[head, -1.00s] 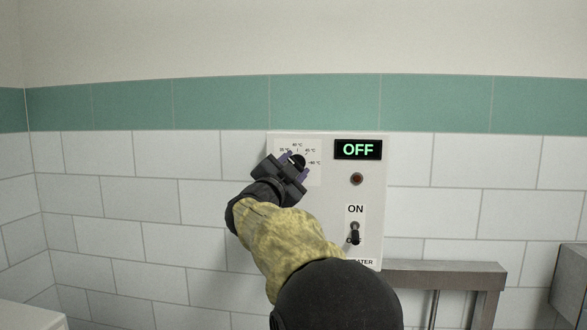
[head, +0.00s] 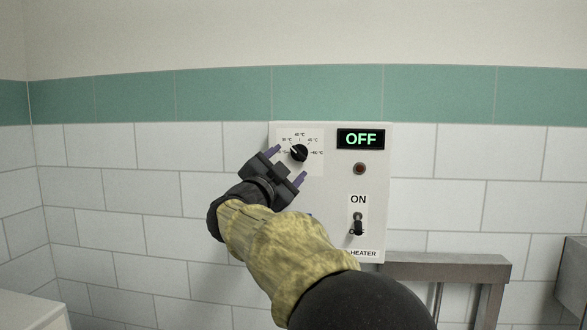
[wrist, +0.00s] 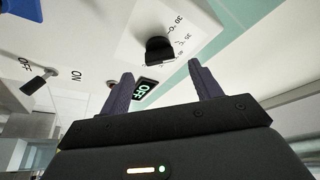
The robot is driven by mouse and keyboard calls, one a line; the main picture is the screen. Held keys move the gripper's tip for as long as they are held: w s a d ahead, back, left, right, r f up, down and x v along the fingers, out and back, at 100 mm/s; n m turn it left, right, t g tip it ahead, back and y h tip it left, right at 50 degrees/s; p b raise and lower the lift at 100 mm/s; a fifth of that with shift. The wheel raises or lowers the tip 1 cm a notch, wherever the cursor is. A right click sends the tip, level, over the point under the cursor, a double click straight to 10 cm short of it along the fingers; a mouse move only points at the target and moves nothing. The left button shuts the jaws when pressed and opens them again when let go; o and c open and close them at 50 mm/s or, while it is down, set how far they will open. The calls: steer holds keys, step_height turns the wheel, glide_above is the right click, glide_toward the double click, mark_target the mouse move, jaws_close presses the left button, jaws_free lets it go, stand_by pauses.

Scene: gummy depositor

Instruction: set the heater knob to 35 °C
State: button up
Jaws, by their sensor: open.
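The black round heater knob (head: 299,153) sits on a white dial plate at the upper left of the heater panel (head: 330,200). Its white pointer mark points to the upper left, near the 35 °C label. The knob also shows in the wrist view (wrist: 159,50), beyond the fingers and between them. My gripper (head: 287,165) is open and empty, below and left of the knob in the head view. Its purple fingers are apart from the knob; they also show in the wrist view (wrist: 164,84).
The green display (head: 360,139) reads OFF. Below it are a dark red lamp (head: 359,169) and a black toggle switch (head: 358,226), lever down. A metal frame (head: 445,266) stands at the lower right. The tiled wall left of the panel is clear.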

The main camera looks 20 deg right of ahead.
steer(key=b+v, duration=0.4)
steer(key=v, duration=0.8)
steer(key=shift+b, duration=0.35)
steer(key=w+a+f+n+t+y, duration=0.5)
steer(key=w+f+n+y, duration=0.1)
steer(key=f+n+y, duration=0.35)
step_height(320, 180, down, 15)
steer(key=a+n+g+y, duration=0.2)
steer(key=n+g+y, duration=0.1)
steer(key=n+y, duration=0.25)
steer(key=s+f+n+g+y, duration=0.25)
steer(key=s+f+g, duration=0.4)
steer(key=f, duration=0.75)
steer(key=s+d+f+n+g, duration=0.1)
steer(key=s+f+g, duration=0.2)
steer(key=s+f, duration=0.2)
steer(key=s+d+f+n+g+h, duration=0.1)
steer(key=s+f+g, duration=0.2)
steer(key=s+f, duration=0.3)
steer(key=s, duration=0.5)
steer(key=shift+d, duration=0.15)
